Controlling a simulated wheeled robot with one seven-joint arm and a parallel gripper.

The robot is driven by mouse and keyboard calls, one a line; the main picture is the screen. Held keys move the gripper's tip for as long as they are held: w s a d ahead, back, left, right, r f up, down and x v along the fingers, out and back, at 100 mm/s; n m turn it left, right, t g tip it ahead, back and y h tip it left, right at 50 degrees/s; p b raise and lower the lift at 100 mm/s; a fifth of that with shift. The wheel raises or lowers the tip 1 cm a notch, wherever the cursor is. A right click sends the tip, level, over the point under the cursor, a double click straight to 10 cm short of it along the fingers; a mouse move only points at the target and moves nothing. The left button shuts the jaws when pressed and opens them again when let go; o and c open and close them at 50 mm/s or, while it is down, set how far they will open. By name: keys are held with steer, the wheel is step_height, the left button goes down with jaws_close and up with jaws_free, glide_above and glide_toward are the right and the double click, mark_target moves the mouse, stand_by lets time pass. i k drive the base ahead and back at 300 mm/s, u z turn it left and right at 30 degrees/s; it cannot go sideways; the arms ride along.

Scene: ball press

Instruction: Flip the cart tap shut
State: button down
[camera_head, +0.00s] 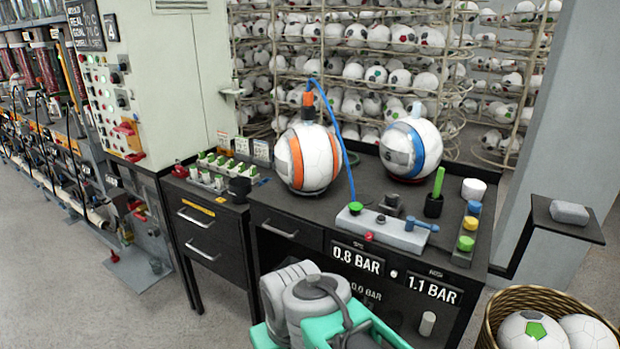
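A grey manifold block (385,233) lies along the front of the black cart top (305,207). A blue tap lever (422,225) sits at its right end, with its handle pointing right, roughly along the block. A green knob is at the block's left end and a red button on its front. A blue hose (343,150) arcs from the orange fitting on the orange-striped ball (308,158) down to the block. My grey and teal arm end (318,315) is at the bottom edge, below and left of the tap and apart from it. My fingertips cannot be made out.
A blue-striped ball (411,148) stands behind the block. A black cup with a green stick (435,200) and coloured buttons (468,226) are to the right. Pressure signs (357,258) hang on the cart front. A wicker basket of balls (545,300) stands at lower right.

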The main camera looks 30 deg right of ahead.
mark_target(411, 221)
steer(key=z, duration=1.45)
steer(key=k, duration=1.2)
steer(key=u, duration=1.1)
steer(key=i, duration=1.6)
steer(key=z, duration=0.7)
steer(key=i, duration=0.4)
steer(key=z, duration=0.4)
